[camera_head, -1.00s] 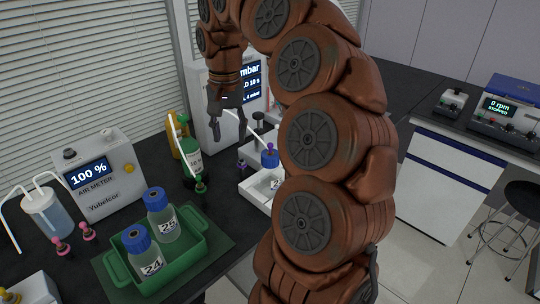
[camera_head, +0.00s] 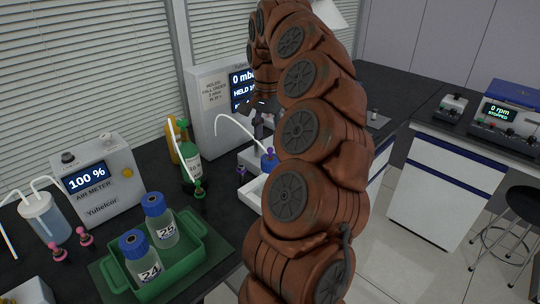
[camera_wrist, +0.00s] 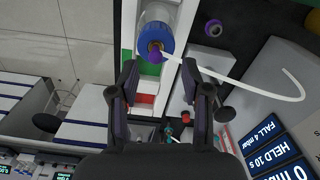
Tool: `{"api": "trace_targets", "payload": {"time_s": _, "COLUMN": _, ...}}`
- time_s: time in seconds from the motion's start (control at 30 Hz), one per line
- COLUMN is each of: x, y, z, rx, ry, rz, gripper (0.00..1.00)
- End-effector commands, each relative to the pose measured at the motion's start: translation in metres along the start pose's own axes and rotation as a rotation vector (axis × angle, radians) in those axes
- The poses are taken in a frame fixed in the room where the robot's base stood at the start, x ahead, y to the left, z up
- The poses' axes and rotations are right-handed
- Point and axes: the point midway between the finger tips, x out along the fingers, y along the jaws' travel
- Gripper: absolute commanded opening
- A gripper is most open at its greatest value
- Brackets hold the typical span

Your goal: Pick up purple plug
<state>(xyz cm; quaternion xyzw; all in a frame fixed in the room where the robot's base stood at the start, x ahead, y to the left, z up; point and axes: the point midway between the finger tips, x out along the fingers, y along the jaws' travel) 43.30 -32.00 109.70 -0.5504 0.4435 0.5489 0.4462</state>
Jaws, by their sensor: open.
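A small purple plug (camera_head: 241,171) stands on the dark bench, left of a white tray (camera_head: 250,190). It also shows in the wrist view (camera_wrist: 212,28), beyond my fingertips and to the right. A second purple piece (camera_wrist: 156,56) sits on the blue cap of a clear bottle (camera_wrist: 158,15), which is partly hidden by my arm in the head view. A white tube (camera_wrist: 240,82) curves away from that cap. My gripper (camera_wrist: 160,72) is open and empty, its fingertips either side of the view just short of the blue cap. In the head view it is mostly hidden by my arm.
A pressure display box (camera_head: 212,100), a green bottle (camera_head: 191,160) and an air meter (camera_head: 100,185) stand left and behind. A green tray (camera_head: 190,268) with two blue-capped bottles is in front. The tube arcs above the bench.

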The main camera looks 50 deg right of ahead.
Motion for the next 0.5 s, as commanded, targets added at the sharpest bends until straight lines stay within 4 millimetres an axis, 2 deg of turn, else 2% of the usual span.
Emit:
{"api": "trace_targets", "payload": {"time_s": 0.17, "x": 0.009, "y": 0.002, "z": -0.001, "rx": -0.002, "ry": -0.001, "rz": 0.0, "gripper": 0.48}}
{"api": "trace_targets", "payload": {"time_s": 0.5, "x": 0.043, "y": 0.007, "z": -0.004, "rx": -0.003, "ry": -0.002, "rz": 0.002, "gripper": 0.48}}
